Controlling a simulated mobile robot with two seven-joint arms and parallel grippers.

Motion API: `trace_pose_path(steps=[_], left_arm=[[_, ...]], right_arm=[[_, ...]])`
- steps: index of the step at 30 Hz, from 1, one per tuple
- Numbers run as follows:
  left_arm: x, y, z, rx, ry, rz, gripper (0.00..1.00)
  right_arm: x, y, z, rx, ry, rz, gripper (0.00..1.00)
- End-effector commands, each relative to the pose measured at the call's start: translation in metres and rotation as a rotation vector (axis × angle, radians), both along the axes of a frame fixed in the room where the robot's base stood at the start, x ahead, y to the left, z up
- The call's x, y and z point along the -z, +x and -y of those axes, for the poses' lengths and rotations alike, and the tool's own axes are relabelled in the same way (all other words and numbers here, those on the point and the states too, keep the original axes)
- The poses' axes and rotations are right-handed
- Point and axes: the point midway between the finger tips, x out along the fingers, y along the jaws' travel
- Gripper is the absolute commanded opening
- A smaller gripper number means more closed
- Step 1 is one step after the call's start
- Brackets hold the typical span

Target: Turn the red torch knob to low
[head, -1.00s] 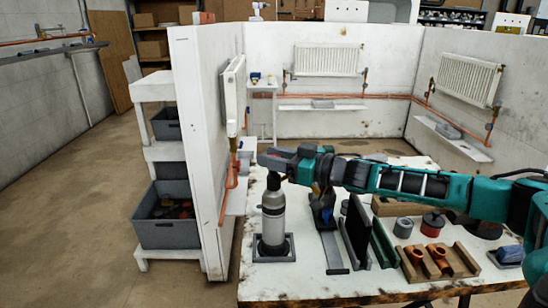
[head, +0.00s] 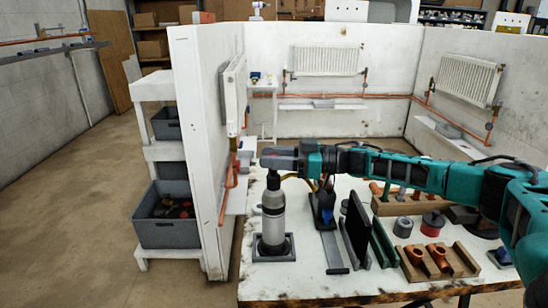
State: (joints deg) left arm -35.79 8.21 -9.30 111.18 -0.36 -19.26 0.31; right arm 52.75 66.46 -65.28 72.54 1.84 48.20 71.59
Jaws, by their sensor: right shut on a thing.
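The torch (head: 273,222) is a grey-silver cylinder with a dark neck. It stands upright in a square dark holder (head: 258,250) at the left end of the bench. My right gripper (head: 273,166) reaches in from the right and is shut at the top of the torch, above the neck. The red knob is hidden by the gripper, so its setting cannot be read. My left gripper is not in view.
The white bench (head: 300,280) also holds a black upright plate (head: 356,232), a wooden tray with copper fittings (head: 438,262) and a red-and-black tin (head: 433,223). A white partition (head: 200,130) rises close to the left of the torch.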

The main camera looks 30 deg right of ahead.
Motion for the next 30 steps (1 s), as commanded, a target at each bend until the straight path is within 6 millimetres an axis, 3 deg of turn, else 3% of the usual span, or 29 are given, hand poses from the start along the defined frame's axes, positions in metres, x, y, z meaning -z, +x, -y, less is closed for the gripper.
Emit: trace_pose_path(steps=[9, 10, 16, 25, 30], left_arm=[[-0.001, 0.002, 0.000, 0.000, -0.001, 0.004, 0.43], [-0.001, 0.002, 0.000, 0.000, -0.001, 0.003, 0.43], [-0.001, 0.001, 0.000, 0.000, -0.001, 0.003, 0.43], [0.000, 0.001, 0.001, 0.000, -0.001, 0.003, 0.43], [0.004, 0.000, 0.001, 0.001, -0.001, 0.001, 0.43]], right_arm=[[0.000, 0.000, -0.001, -0.002, 0.002, 0.000, 0.08], [0.000, 0.000, -0.001, -0.002, 0.002, 0.000, 0.39], [0.000, 0.000, -0.001, -0.001, 0.002, 0.001, 0.58], [0.000, -0.002, 0.003, 0.000, 0.000, 0.000, 0.58], [0.002, -0.017, 0.021, 0.002, -0.001, -0.002, 0.58]])
